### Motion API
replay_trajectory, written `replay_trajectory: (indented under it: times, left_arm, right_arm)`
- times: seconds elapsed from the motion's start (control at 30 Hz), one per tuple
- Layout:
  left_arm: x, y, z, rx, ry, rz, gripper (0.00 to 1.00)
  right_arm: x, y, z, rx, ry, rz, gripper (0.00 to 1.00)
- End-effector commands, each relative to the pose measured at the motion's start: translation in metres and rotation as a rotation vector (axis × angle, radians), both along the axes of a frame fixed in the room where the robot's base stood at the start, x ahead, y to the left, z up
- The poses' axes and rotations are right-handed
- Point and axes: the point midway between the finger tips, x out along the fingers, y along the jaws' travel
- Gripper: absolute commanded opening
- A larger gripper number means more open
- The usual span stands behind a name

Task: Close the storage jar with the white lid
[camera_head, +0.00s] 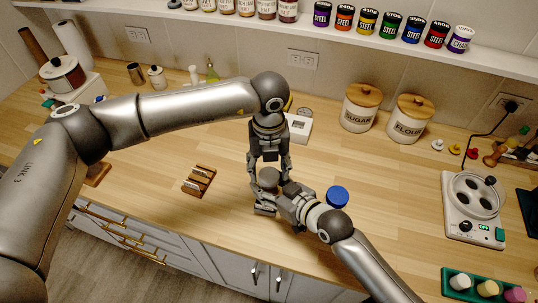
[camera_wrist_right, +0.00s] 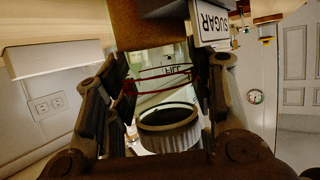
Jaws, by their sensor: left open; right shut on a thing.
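My right gripper (camera_head: 268,195) reaches in from the lower right, near the counter's front. In the right wrist view its fingers are closed on the clear storage jar (camera_wrist_right: 158,88), which has a red line and a fill mark. A pale ribbed lid (camera_wrist_right: 170,138), dark on the face towards the camera, shows at one end of the jar. I cannot tell whether it is fully seated. My left gripper (camera_head: 269,168) points down directly above, open, with its fingertips around the jar's top. In the head view the grippers hide most of the jar and lid.
A blue lid (camera_head: 337,196) lies just right of my grippers. A small wooden rack (camera_head: 199,180) is to the left. Sugar (camera_head: 361,108) and flour (camera_head: 409,119) canisters stand at the back. A white heater unit (camera_head: 473,209) and a green tray (camera_head: 484,287) are at the right.

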Motion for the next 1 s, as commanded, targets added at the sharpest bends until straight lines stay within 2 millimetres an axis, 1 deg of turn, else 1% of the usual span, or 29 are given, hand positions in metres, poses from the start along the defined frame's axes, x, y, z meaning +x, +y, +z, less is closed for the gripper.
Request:
replay_trajectory:
  times: [0.1, 0.2, 0.47, 0.5, 0.7, 0.8, 0.93, 1.0]
  left_arm:
    - [0.000, 0.000, -0.011, 0.000, 0.000, 0.000, 0.55]
    - [0.000, 0.000, -0.015, 0.000, -0.001, -0.001, 0.55]
    - [0.000, 0.000, -0.016, -0.001, -0.001, -0.001, 0.55]
    - [0.000, 0.000, -0.016, -0.001, -0.001, -0.001, 0.53]
    - [0.000, 0.000, -0.016, -0.001, -0.001, -0.001, 0.27]
    - [0.000, 0.000, -0.016, -0.001, -0.001, -0.001, 0.17]
    - [0.000, 0.000, -0.016, 0.000, -0.002, -0.039, 0.16]
    - [0.000, 0.000, -0.016, 0.000, -0.002, -0.109, 0.16]
  right_arm:
    - [0.000, 0.000, 0.000, -0.001, 0.001, 0.000, 0.00]
    - [0.000, 0.000, 0.000, -0.001, 0.001, 0.000, 0.00]
    - [0.000, 0.000, -0.001, -0.001, 0.001, 0.000, 0.00]
    - [0.000, 0.000, -0.001, -0.001, 0.001, 0.000, 0.00]
    - [0.000, 0.000, 0.000, -0.001, 0.001, 0.000, 0.00]
    - [0.000, 0.000, -0.001, -0.001, 0.001, 0.000, 0.00]
    - [0.000, 0.000, -0.001, -0.001, 0.001, 0.000, 0.00]
    - [0.000, 0.000, -0.001, -0.001, 0.001, 0.000, 0.00]
